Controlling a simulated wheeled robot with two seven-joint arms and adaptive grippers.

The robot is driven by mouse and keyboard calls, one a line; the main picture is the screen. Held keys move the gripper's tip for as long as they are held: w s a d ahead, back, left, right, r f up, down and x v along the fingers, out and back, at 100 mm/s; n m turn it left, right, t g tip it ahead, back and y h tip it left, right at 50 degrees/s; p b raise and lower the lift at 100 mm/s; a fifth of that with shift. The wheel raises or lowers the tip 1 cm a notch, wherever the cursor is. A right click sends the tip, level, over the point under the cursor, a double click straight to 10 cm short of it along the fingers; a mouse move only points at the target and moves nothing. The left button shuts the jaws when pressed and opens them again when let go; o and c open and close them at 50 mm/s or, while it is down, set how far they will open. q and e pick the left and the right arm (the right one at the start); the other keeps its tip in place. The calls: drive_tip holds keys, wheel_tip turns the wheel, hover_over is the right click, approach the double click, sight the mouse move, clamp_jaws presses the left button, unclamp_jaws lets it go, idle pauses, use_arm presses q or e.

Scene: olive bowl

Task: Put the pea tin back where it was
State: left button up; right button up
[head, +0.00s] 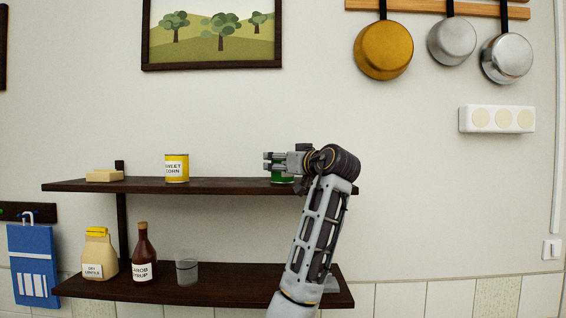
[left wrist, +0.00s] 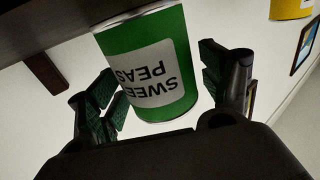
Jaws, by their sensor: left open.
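The pea tin (head: 282,179) is green with a white label and stands upright at the right part of the upper shelf (head: 225,186). My left gripper hides much of it in the head view. In the left wrist view the tin (left wrist: 175,95) reads "SWEET PEAS" upside down. My left gripper (head: 268,161) is open. In the left wrist view its two fingers (left wrist: 165,92) are on either side of the tin, with a gap visible at the right finger. Whether the left finger touches the tin I cannot tell. My right gripper is not in view.
A sweet corn tin (head: 177,168) and a butter-coloured block (head: 105,176) sit on the upper shelf, with clear room between corn and peas. The lower shelf (head: 220,291) holds a lentil bag (head: 99,255), a syrup bottle (head: 144,253) and a glass (head: 187,268).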

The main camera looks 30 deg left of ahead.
use_arm(q)
drive_tip(key=shift+r, duration=0.1)
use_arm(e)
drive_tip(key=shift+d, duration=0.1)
use_arm(q)
drive_tip(key=shift+s+d, duration=0.2)
drive_tip(key=shift+d, duration=0.25)
drive_tip(key=b+v, duration=0.2)
drive_tip(key=v, duration=0.9)
drive_tip(key=shift+b, duration=0.4)
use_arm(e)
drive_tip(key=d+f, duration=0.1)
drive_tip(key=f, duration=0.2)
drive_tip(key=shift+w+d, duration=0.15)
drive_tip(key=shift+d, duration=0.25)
use_arm(q)
drive_tip(key=shift+s, duration=0.1)
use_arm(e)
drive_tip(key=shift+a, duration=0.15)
